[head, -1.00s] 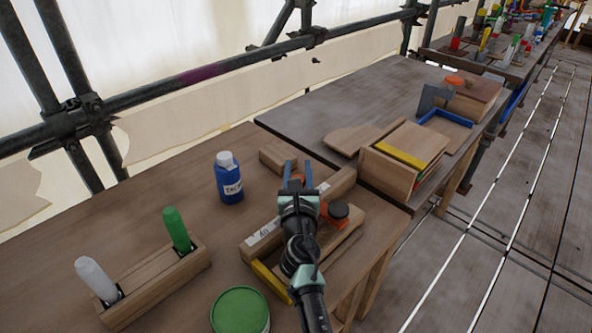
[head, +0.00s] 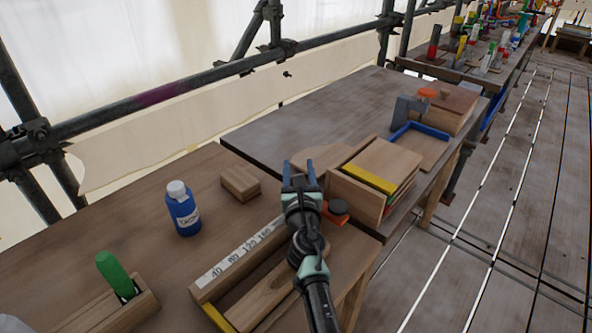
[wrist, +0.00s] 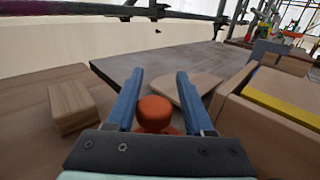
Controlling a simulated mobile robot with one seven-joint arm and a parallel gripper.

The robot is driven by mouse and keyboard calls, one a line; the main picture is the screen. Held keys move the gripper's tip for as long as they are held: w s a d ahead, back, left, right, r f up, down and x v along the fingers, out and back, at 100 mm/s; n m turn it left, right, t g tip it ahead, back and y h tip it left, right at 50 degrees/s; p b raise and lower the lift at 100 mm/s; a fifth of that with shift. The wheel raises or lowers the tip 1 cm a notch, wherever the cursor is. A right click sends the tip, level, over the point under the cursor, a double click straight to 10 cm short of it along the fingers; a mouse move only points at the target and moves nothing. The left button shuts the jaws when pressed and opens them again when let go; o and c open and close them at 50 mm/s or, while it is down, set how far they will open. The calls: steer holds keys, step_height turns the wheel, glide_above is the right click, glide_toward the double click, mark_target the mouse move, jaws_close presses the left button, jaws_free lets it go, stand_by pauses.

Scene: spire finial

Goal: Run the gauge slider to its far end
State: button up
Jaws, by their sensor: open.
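The wooden gauge (head: 203,293) lies on the near bench, with a white scale strip (head: 238,252) reading 40 to 160. In the wrist view, a round orange knob (wrist: 155,112) stands between the two blue fingers of my gripper (wrist: 160,100). The fingers are open, with a visible gap on the right of the knob; I cannot tell whether the left finger touches it. My arm hides the gauge's far end.
A wooden box with a yellow strip (head: 368,176) stands close ahead on the right. A small wooden block (head: 240,184) and blue bottle (head: 183,208) are left of the gauge. The grey bench top (head: 300,125) has free room.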

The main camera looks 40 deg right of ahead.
steer(key=shift+o, duration=1.1)
steer(key=shift+d, duration=0.1)
steer(key=p+v, duration=0.5)
steer(key=v, duration=0.8)
steer(key=shift+r, duration=0.1)
